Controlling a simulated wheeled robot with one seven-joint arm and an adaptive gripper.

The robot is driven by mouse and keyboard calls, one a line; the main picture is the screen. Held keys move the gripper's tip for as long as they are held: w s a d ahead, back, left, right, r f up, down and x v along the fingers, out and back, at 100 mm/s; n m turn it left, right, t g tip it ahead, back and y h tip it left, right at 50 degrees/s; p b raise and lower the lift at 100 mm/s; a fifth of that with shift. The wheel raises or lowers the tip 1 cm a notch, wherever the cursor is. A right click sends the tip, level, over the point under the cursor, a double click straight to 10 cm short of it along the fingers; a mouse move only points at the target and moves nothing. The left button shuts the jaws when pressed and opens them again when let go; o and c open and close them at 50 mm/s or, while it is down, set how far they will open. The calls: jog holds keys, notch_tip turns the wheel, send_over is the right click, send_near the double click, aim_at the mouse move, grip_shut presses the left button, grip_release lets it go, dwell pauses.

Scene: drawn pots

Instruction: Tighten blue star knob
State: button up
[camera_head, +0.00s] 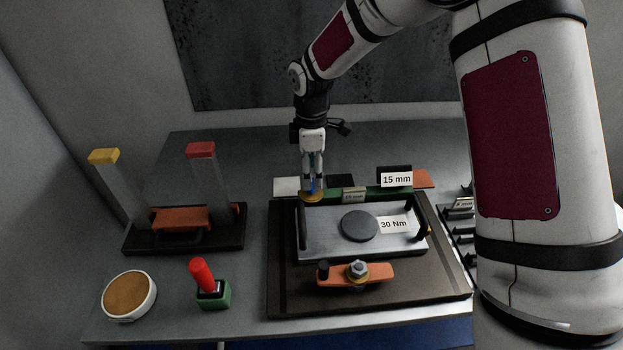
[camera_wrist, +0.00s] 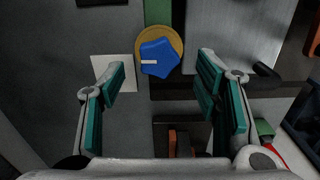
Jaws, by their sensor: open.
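The blue star knob (camera_wrist: 160,60) shows in the wrist view with a white pointer mark on its left part. It sits on a round yellow-tan disc (camera_wrist: 178,44) at the end of a green bar (camera_wrist: 157,12). My gripper (camera_wrist: 162,78) is open, with one teal-padded finger to each side of the knob and nothing visibly held. In the head view my gripper (camera_head: 313,172) points down over the knob's disc (camera_head: 312,197) and largely hides the knob. I cannot tell the height gap between fingertips and knob.
A metal plate (camera_head: 340,222) with a "30 Nm" label lies right of the knob. A "15 mm" label (camera_head: 397,180) stands behind it. An orange clamp bar (camera_head: 375,275) is in front. A red-handled tool (camera_head: 203,277) and a round tan-topped dish (camera_head: 129,295) stand at left.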

jog(key=shift+f, duration=1.65)
jog(key=c, duration=1.2)
jog(key=shift+o, duration=0.2)
jog(key=shift+m, duration=0.4)
jog(key=m+b, duration=0.1)
jog(key=m, duration=0.3)
jog(key=shift+m, duration=0.3)
jog(key=m, duration=0.5)
jog(key=shift+a+b, duration=0.1)
jog(key=shift+b, duration=0.25)
jog(key=m, duration=0.6)
jog(key=shift+m, duration=0.3)
jog(key=m, duration=0.5)
jog(key=shift+a, duration=0.1)
